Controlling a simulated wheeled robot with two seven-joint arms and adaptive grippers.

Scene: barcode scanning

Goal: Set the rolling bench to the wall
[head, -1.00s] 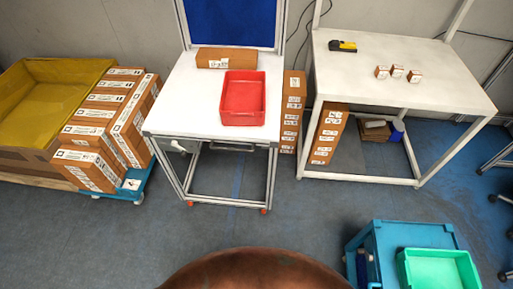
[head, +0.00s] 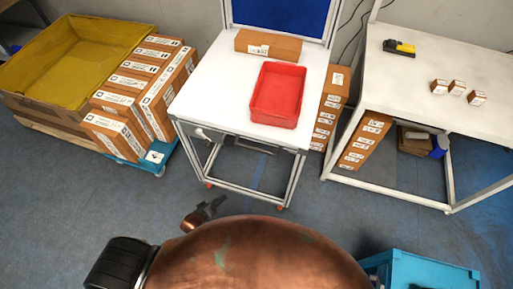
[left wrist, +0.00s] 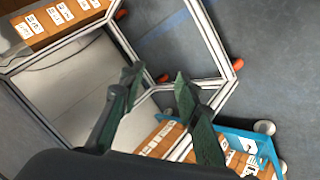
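The rolling bench (head: 215,85) has a white top, an aluminium frame and orange-red casters, and it stands in the middle of the head view. A blue board (head: 285,15) rises at its back. A red bin (head: 277,93) and a brown carton (head: 268,44) are on its top. My left gripper (head: 205,213) is in front of the bench's lower frame. In the left wrist view the left gripper (left wrist: 158,75) has its two dark fingers apart, nothing between them, with the bench frame (left wrist: 205,40) beyond. My right gripper is not in view.
Left of the bench stand a yellow bin (head: 65,60) and stacked cartons (head: 140,95) on a blue dolly (head: 160,155). On the right is a white table (head: 440,65) with a scanner (head: 398,48) and small boxes. A blue cart (head: 425,270) is at bottom right. The floor before the bench is clear.

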